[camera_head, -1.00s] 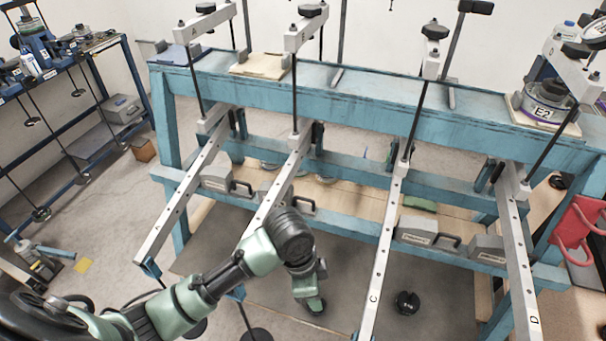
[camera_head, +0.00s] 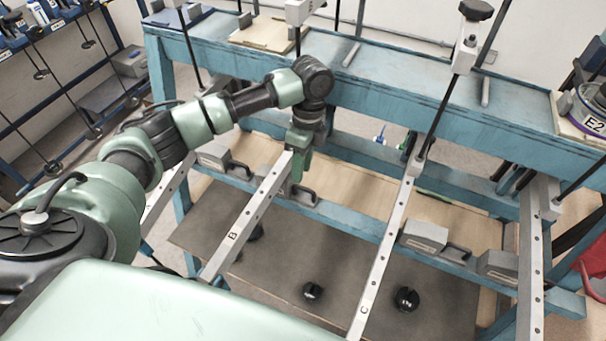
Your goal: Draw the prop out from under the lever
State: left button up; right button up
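Lever B (camera_head: 249,215) is a pale metal bar sloping down towards me from the blue frame. Lever C (camera_head: 380,270) slopes down to its right. A grey block with a black handle (camera_head: 214,156) rests on the lower rail left of lever B. Another grey block with a handle (camera_head: 424,236) sits right of lever C. My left gripper (camera_head: 298,176) points down at the upper end of lever B, just right of the bar. A black handle (camera_head: 307,195) shows beside it; its block is mostly hidden. I cannot tell whether the fingers are open or touch anything. My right gripper is out of view.
The blue frame (camera_head: 400,95) spans the back, with rods running down to the levers. A grey block (camera_head: 497,264) sits near the right-hand lever (camera_head: 531,265). Black round objects (camera_head: 407,298) show above the dark mat (camera_head: 350,262). A blue shelf rack stands at far left.

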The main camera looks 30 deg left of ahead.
aim_at(301, 187)
pick_arm(q)
notch_tip(301, 187, down, 5)
jog(key=shift+p, duration=0.4)
jog(key=shift+s, duration=0.2)
grip_shut()
dwell(1.0)
